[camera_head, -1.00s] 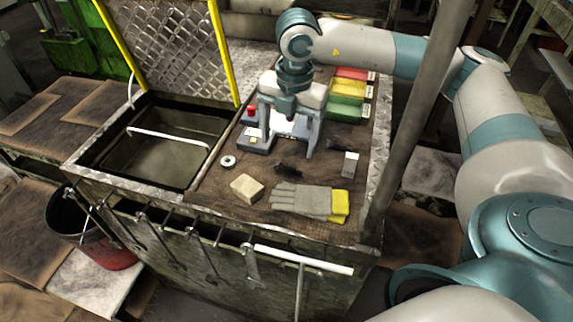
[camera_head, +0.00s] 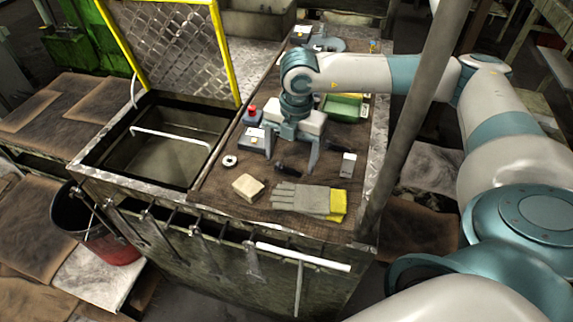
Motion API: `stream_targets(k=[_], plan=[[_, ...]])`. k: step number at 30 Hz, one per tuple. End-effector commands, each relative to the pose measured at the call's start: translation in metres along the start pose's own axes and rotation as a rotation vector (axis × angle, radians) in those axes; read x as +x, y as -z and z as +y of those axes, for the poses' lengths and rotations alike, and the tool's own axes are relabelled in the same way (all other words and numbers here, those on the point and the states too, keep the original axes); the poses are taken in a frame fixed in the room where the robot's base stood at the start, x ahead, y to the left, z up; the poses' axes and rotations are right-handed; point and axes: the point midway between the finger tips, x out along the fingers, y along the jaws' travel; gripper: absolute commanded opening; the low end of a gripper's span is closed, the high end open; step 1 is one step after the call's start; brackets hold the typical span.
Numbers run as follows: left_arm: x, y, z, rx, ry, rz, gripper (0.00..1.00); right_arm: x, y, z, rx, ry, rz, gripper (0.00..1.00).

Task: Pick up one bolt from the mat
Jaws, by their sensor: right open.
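The brown mat (camera_head: 218,188) covers the top of the bench. A dark, elongated piece (camera_head: 289,168), which looks like a bolt, lies on the mat near its middle; it is small and its outline is unclear. My right gripper (camera_head: 292,168) points down over the mat with its two fingers spread apart, one on each side of the dark piece. Nothing is held between them. I cannot tell whether the fingertips touch the mat. My left gripper is not in view.
Gloves (camera_head: 308,200) and a tan block (camera_head: 248,187) lie in front. A green bin (camera_head: 345,107) stands behind; a post (camera_head: 418,105) rises at right.

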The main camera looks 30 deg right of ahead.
Motion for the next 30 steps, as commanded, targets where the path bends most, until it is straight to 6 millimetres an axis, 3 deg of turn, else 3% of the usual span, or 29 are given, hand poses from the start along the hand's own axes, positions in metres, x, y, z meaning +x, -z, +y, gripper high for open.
stream_targets(k=[7,21,27,30], plan=[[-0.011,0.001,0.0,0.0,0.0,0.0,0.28,0.021,0.0,-0.001,0.001,0.001,0.0,0.77],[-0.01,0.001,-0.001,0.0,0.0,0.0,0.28,0.022,0.0,0.0,0.0,-0.001,0.0,0.77],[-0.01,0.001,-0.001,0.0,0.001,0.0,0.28,0.022,0.0,0.0,0.0,-0.001,0.0,0.3],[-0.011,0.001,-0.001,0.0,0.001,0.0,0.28,0.022,0.0,0.0,0.0,-0.001,0.0,0.3]])
